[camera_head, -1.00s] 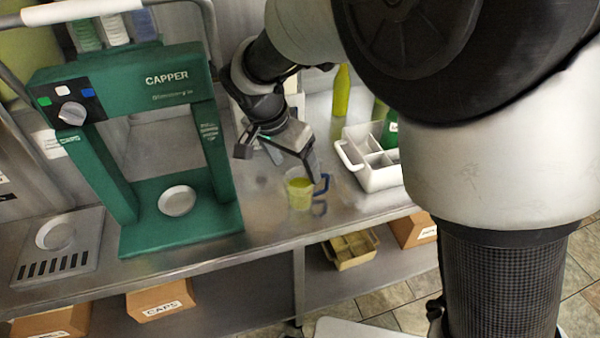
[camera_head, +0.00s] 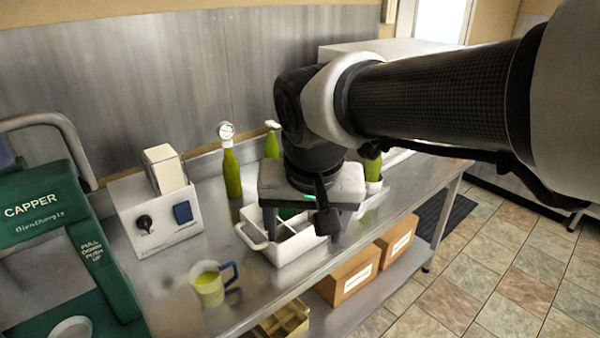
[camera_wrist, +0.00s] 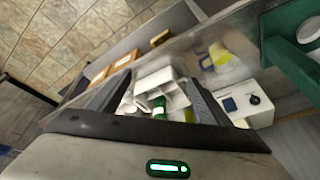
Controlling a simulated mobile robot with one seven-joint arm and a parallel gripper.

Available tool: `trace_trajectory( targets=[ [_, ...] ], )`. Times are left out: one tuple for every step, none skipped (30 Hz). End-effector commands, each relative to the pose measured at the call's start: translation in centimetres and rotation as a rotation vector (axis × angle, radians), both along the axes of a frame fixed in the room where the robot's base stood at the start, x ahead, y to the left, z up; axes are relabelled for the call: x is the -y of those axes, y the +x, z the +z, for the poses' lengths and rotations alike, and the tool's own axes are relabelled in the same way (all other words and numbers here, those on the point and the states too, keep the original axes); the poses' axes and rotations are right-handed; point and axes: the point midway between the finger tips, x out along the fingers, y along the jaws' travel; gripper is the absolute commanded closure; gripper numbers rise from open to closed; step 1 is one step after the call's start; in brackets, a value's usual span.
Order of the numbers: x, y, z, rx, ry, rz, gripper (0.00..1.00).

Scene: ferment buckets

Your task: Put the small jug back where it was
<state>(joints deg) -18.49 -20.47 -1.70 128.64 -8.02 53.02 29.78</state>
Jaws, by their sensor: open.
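The small jug (camera_head: 208,289) is clear with yellow-green liquid and a blue handle. It stands upright on the steel bench, left of the white divided caddy (camera_head: 290,247), near the front edge. The jug also shows in the wrist view (camera_wrist: 221,58). My gripper (camera_head: 303,222) is open, pointing down above the caddy, right of the jug and apart from it. In the wrist view the caddy and a green bottle (camera_wrist: 159,107) in it show between the open fingers (camera_wrist: 155,100). My gripper partly hides the caddy in the head view.
The green capper (camera_head: 75,250) stands at the left. A white box with a knob (camera_head: 155,225) is behind the jug. Green bottles (camera_head: 232,175) stand behind the caddy and to its right. Cardboard boxes (camera_head: 350,273) and a yellowish crate (camera_head: 283,320) sit on the lower shelf.

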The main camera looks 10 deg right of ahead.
Motion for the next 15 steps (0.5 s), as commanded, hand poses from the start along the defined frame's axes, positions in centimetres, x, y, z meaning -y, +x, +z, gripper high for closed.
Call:
trace_trajectory(
  targets=[
    [2.2, -1.7, 0.5, 0.033, 0.001, 0.013, 0.28],
    [3.1, -2.7, 0.6, 0.049, -0.002, 0.031, 0.28],
    [4.2, -3.8, 0.6, 0.068, -0.009, 0.053, 0.28],
    [4.8, -4.5, 0.6, 0.082, -0.016, 0.069, 0.28],
    [5.3, -5.2, 0.5, 0.095, -0.024, 0.083, 0.28],
    [5.9, -5.9, 0.4, 0.110, -0.032, 0.099, 0.28],
    [6.2, -6.4, 0.3, 0.118, -0.040, 0.110, 0.28],
    [6.4, -6.8, 0.3, 0.127, -0.046, 0.119, 0.28],
    [6.7, -7.2, 0.2, 0.135, -0.051, 0.128, 0.28],
    [6.8, -7.4, 0.1, 0.139, -0.055, 0.134, 0.28],
    [6.9, -7.6, 0.1, 0.142, -0.059, 0.140, 0.28],
    [7.0, -7.7, 0.0, 0.144, -0.062, 0.144, 0.28],
    [7.0, -7.7, 0.0, 0.144, -0.063, 0.146, 0.28],
    [7.0, -7.8, 0.0, 0.144, -0.063, 0.148, 0.28],
    [7.0, -7.7, 0.0, 0.144, -0.064, 0.148, 0.28]
  ],
)
